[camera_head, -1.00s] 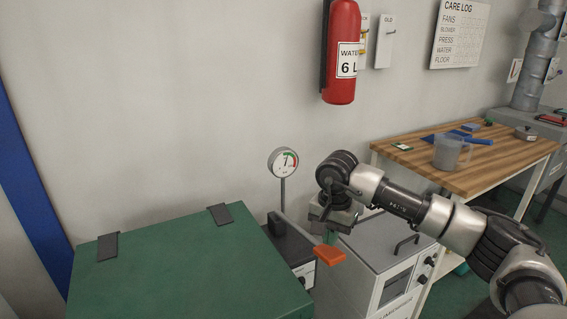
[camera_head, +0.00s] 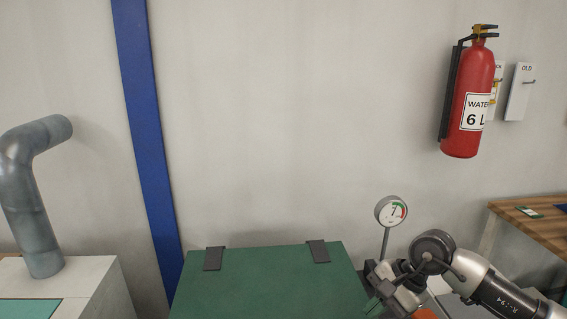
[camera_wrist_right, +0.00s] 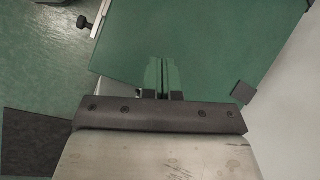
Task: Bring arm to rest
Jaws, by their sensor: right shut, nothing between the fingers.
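My right gripper (camera_head: 378,304) is low at the right of the head view, at the right edge of the green box lid and in front of the gauge. The right wrist view shows its two green fingertips (camera_wrist_right: 161,75) close together with nothing between them. Behind them in that view is the green lid (camera_wrist_right: 205,45); I cannot tell the gap to it. My right arm (camera_head: 500,292) comes in from the lower right. My left gripper is in neither view.
The green lid (camera_head: 265,285) has two dark hinges. A round gauge (camera_head: 391,212) stands on a post near my right gripper. A red extinguisher (camera_head: 468,100) hangs on the wall. A wooden table (camera_head: 520,225) is at the right, a grey pipe (camera_head: 30,200) at the left. Part of an orange piece (camera_head: 426,314) shows at the bottom edge.

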